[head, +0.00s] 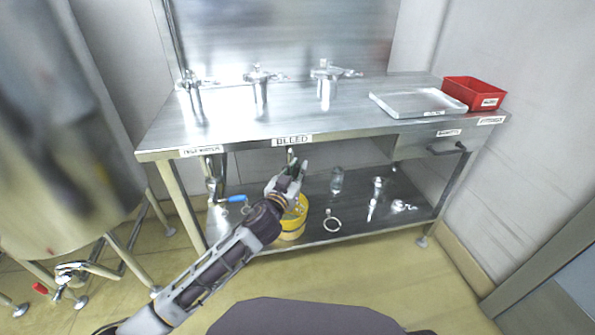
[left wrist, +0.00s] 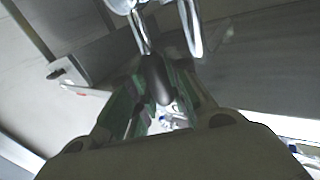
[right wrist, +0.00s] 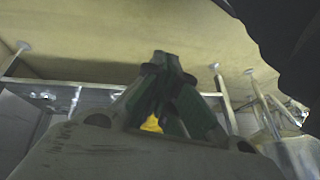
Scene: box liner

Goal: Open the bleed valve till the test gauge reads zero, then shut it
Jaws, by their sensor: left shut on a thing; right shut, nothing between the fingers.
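My left gripper (head: 292,168) is raised under the table edge at the BLEED label (head: 292,140). In the left wrist view it is shut on a dark handle (left wrist: 155,78). A bright metal rod (left wrist: 141,32) runs up from this handle, which looks like the bleed valve's lever. A round metal part (left wrist: 120,4) is cut off at the top of that view; I cannot tell whether it is the gauge. No gauge reading can be made out. My right gripper (right wrist: 168,65) is shut and empty in its wrist view, and is outside the head view.
A yellow bucket (head: 293,222) stands behind my left gripper. The lower shelf (head: 340,218) holds a jar (head: 336,179) and loose fittings. A tray (head: 417,102) and red bin (head: 474,93) sit on the tabletop.

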